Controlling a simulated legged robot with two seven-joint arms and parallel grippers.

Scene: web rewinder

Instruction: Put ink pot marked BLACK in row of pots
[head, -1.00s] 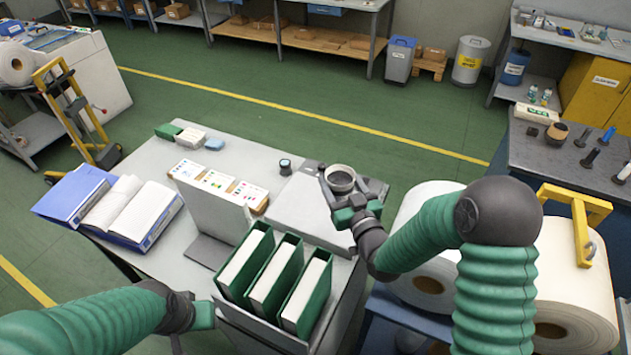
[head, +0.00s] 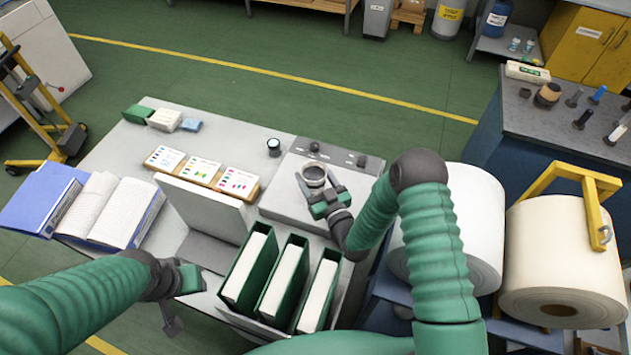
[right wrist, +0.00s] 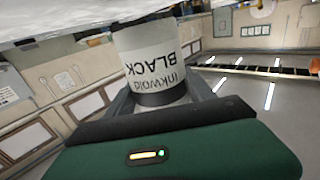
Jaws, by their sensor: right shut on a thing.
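The ink pot (head: 314,178) is a pale cylinder with a dark open-looking top. The right wrist view shows its white label (right wrist: 153,68) reading BLACK, upside down. My right gripper (head: 318,192) is shut around the pot, over the grey box (head: 285,198) on the table. I cannot tell whether the pot touches the box. A small dark pot (head: 274,147) stands on the table left of the box. I cannot make out a clear row of pots. My left gripper (head: 190,279) is low at the left, its jaws unclear.
Green binders (head: 248,265) stand upright in front of the box. An upright grey panel (head: 203,208), a card rack (head: 200,170) and an open blue binder (head: 100,210) are further left. Large paper rolls (head: 560,255) are at right. Bare tabletop shows behind the card rack.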

